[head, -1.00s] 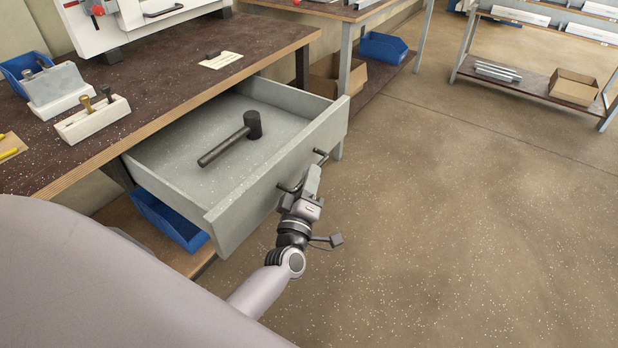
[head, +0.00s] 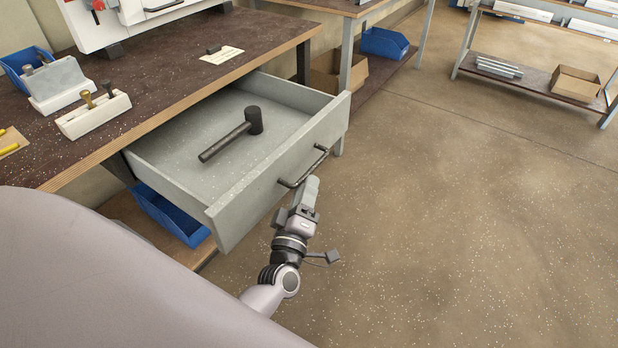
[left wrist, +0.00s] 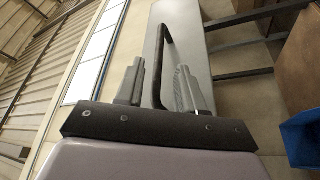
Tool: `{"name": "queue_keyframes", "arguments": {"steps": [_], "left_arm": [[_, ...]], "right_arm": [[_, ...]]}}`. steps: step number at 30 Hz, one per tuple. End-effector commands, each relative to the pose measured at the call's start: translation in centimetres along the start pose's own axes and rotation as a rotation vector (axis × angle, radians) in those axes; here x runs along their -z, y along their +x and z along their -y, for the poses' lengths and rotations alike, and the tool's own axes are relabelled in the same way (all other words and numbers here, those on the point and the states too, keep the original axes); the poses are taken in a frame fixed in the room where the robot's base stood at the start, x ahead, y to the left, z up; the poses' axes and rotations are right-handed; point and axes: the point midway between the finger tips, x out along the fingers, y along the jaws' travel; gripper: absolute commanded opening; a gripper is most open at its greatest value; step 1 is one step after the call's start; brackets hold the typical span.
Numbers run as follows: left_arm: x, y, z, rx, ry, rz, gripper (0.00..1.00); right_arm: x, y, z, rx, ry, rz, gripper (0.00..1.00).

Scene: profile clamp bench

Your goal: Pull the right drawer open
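The grey drawer (head: 262,195) stands pulled out from under the bench, with a dark mallet (head: 235,134) lying inside. Its dark bar handle (head: 308,167) is on the drawer front. My left gripper (head: 296,198) is just in front of and below the handle, clear of most of the bar. In the left wrist view its two fingers (left wrist: 160,90) are apart, and the handle (left wrist: 167,60) shows ahead and between them in the picture. Any contact at the handle's near end cannot be told. My right gripper is not in view.
The dark bench top (head: 170,85) holds small holders with tools on the left. A blue bin (head: 170,215) sits on the shelf below the drawer. A second bench and a rack (head: 530,75) stand at the back. The floor to the right (head: 460,220) is clear.

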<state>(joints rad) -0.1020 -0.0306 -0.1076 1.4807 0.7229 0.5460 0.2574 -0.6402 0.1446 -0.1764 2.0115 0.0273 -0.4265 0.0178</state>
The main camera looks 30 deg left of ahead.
Motion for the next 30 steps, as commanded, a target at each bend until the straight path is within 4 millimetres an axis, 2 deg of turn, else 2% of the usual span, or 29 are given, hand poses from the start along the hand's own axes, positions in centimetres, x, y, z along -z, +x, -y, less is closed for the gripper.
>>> {"name": "queue_keyframes", "arguments": {"steps": [3,7,25,30], "left_arm": [[-0.1,-1.6,0.1,0.002,-0.001,0.001,0.38],[0.0,-2.6,0.0,0.001,-0.001,0.0,0.38],[0.0,-2.9,-0.1,0.0,0.003,0.004,0.38],[-0.5,-4.2,-1.1,-0.011,0.108,0.118,0.38]], "right_arm": [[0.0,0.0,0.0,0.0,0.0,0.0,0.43],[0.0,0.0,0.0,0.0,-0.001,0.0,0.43],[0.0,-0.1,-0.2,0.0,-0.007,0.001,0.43],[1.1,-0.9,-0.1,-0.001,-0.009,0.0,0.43]]}}
